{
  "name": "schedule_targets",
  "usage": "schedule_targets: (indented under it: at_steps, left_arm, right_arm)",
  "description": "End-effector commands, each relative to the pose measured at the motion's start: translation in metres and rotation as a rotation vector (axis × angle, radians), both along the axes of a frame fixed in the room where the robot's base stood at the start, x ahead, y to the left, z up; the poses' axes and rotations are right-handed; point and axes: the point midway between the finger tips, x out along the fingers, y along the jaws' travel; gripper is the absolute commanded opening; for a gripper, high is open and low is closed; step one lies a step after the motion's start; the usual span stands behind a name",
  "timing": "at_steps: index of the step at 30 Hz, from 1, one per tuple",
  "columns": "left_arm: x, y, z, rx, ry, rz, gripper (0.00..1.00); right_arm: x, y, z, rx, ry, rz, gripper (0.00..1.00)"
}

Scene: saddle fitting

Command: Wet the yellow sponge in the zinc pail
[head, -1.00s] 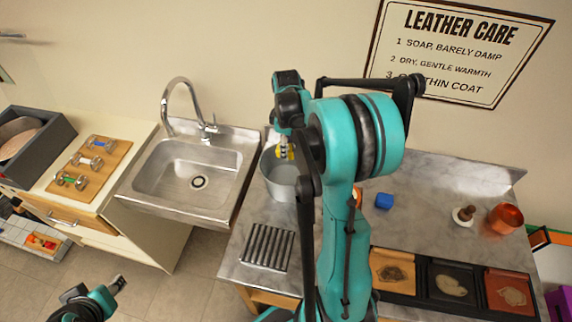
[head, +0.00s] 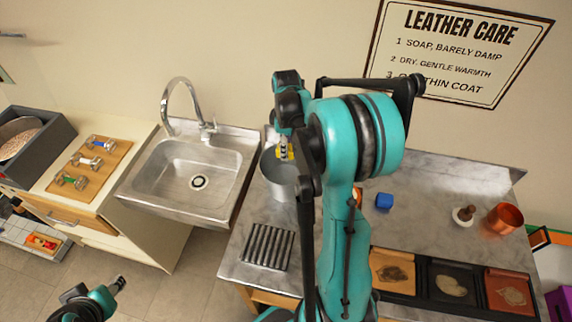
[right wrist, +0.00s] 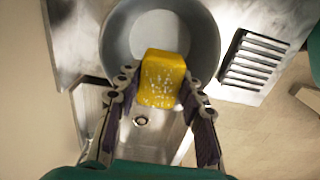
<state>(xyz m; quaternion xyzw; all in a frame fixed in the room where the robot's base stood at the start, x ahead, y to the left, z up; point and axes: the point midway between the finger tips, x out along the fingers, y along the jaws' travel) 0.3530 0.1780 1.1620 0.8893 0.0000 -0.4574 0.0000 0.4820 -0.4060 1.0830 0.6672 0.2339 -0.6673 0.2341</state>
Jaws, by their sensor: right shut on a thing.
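The zinc pail (head: 283,187) stands on the marble counter just right of the sink; its round mouth (right wrist: 208,32) also shows in the right wrist view. The yellow sponge (right wrist: 163,80) sits between the two fingertips of my right gripper (right wrist: 160,92), which is shut on it. In the head view my right gripper (head: 284,150) holds the sponge above the pail's mouth, and my arm hides part of the pail. The inside of the pail looks plain grey, and I cannot tell the water level. My left gripper (head: 112,287) is at the lower left, away from the counter; its fingers are too small to judge.
The steel sink (head: 195,180) with its tap is left of the pail.

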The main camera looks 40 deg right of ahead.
Motion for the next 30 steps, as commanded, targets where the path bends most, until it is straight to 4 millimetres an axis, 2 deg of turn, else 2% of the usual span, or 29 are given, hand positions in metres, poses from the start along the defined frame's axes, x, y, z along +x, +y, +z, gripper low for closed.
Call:
schedule_targets:
  at_steps: [11, 22, 30]
  left_arm:
    - [0.000, 0.000, 0.004, 0.000, 0.000, 0.000, 0.40]
    - [0.000, 0.000, 0.028, 0.000, 0.000, 0.000, 0.40]
    - [0.000, 0.000, 0.027, 0.000, 0.000, 0.000, 0.40]
  right_arm:
    - [0.000, 0.000, 0.005, 0.000, 0.000, 0.000, 0.15]
    - [0.000, 0.000, 0.040, 0.000, 0.000, 0.000, 0.15]
    - [0.000, 0.000, 0.040, 0.000, 0.000, 0.000, 0.15]
